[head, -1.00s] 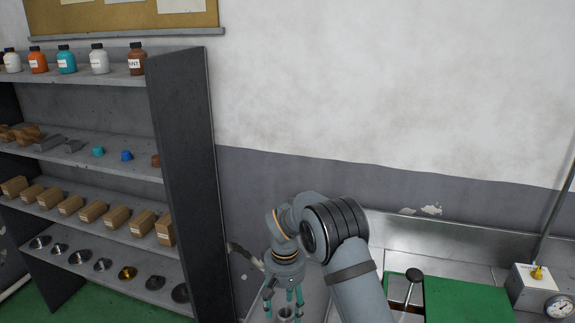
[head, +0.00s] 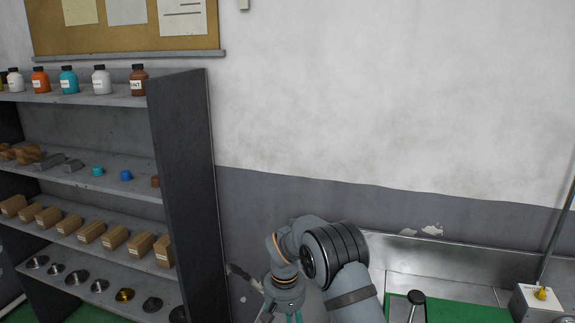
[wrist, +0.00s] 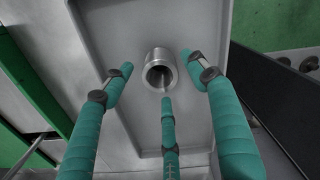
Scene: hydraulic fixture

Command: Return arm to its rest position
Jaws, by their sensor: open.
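My gripper (wrist: 158,76) has three teal fingers, spread open and empty. In the wrist view it points down over a grey tray (wrist: 203,18). A hollow metal cylinder (wrist: 160,68) stands in the tray, in line with the space between the fingertips. I cannot tell how far the tips are above it; no finger visibly grips it. In the head view my arm is bent at the bottom centre, and the gripper (head: 288,309) is cut off by the lower edge, so its fingertips and the cylinder are hidden there.
A shelf unit (head: 185,180) with bottles, boxes and metal discs stands left of my arm. A green surface with a black-knobbed lever (head: 416,298) and a white box (head: 540,303) lie to the right. The wall above the arm is clear.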

